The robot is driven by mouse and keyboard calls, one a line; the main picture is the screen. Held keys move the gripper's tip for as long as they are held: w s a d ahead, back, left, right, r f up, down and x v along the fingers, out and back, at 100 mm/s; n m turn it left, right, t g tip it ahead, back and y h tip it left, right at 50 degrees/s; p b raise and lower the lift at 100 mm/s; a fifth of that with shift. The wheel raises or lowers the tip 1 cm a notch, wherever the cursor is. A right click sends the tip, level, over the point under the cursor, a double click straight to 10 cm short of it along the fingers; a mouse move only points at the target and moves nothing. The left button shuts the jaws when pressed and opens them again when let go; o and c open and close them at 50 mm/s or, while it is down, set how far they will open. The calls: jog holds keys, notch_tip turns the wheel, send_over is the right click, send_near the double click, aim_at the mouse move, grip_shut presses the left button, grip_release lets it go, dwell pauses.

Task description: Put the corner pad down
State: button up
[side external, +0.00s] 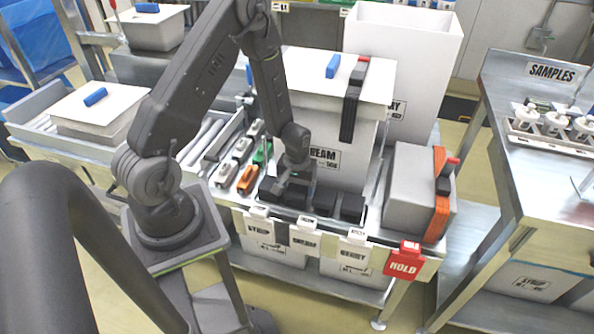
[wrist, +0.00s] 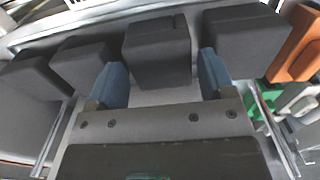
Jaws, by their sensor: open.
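Several dark corner pads stand in a row on a metal surface. In the wrist view one pad (wrist: 157,48) lies just ahead of and between the blue fingertips of my gripper (wrist: 160,72), with visible gaps at its sides. Another pad (wrist: 245,38) stands to its right, and two more (wrist: 84,65) (wrist: 32,80) stand to its left. In the side view my gripper (side external: 288,190) is low over the left part of the row, and pads (side external: 325,203) (side external: 352,208) show to its right. The gripper is open and seems empty; the side view partly hides its fingertips.
A lidded white box (side external: 345,130) stands behind the row, with a dark strap over its edge. Orange and green clips (side external: 248,180) lie left of my gripper. A grey box (side external: 412,190) with an orange strap stands right. A red HOLD tag (side external: 404,262) hangs at the front edge.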

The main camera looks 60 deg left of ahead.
notch_tip(320, 180, up, 11)
notch_tip(320, 180, up, 13)
jog(key=m+t, duration=0.2)
jog(key=m, duration=0.2)
send_over(297, 190)
jog(key=s+d, duration=0.2)
jog(key=d, duration=0.4)
jog(key=s+d+r+m+t, duration=0.3)
jog(key=s+d+r+m, duration=0.2)
jog(key=s+r, duration=0.5)
jog(key=d+r, duration=0.1)
jog(key=d, duration=0.1)
jog(key=shift+s+d+t, duration=0.2)
jog(key=shift+d+t, duration=0.1)
